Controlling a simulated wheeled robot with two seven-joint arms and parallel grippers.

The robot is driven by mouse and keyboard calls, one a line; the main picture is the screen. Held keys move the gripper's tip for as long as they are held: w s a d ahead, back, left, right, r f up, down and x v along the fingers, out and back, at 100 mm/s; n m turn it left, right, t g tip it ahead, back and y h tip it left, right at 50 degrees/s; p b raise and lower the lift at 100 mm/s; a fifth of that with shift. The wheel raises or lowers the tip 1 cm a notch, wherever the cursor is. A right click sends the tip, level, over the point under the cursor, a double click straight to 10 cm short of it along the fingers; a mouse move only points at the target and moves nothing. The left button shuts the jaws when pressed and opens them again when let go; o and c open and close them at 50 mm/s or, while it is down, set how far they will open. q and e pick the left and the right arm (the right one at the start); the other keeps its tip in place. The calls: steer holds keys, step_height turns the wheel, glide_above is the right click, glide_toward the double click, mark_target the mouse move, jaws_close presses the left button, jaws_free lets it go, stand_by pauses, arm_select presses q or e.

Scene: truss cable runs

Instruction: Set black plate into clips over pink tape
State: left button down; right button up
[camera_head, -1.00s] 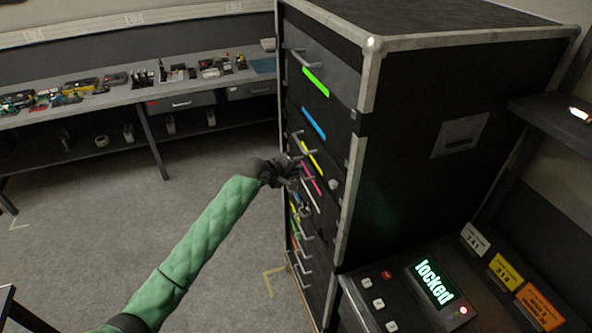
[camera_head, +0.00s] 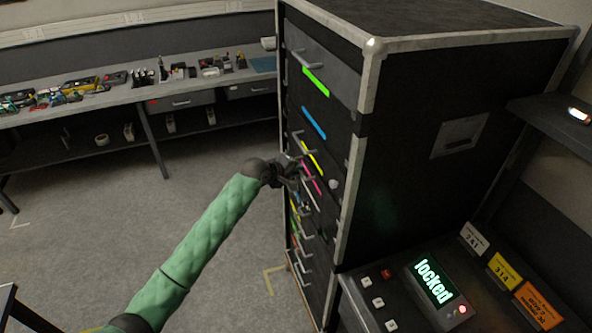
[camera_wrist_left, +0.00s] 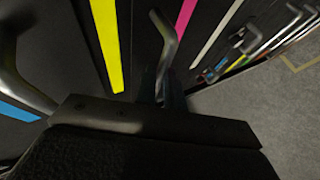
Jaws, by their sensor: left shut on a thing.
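The pink tape (camera_head: 311,178) is a strip on the front of the black drawer cabinet (camera_head: 318,110); it also shows in the wrist view (camera_wrist_left: 186,17). My left gripper (camera_head: 292,174) is at the cabinet front, beside the pink tape. In the wrist view, its fingers (camera_wrist_left: 161,92) are shut at the lower end of a grey curved drawer handle (camera_wrist_left: 166,45), between the yellow and pink strips. The dark gripper body hides part of the contact. I cannot make out the black plate or the clips. My right gripper is out of view.
A yellow strip (camera_head: 312,154) and blue strip (camera_head: 313,122) mark drawers above, with more handles below. A console reading "locked" (camera_head: 434,282) stands at lower right. A long workbench (camera_head: 140,95) runs along the back left. The grey floor between is clear.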

arm_select(q)
steer(key=shift+f, duration=0.1)
stand_by(0.5)
steer(key=c, duration=1.4)
jaws_free()
steer(key=shift+d, duration=0.2)
steer(key=shift+c, duration=0.2)
steer(key=shift+a, duration=0.1)
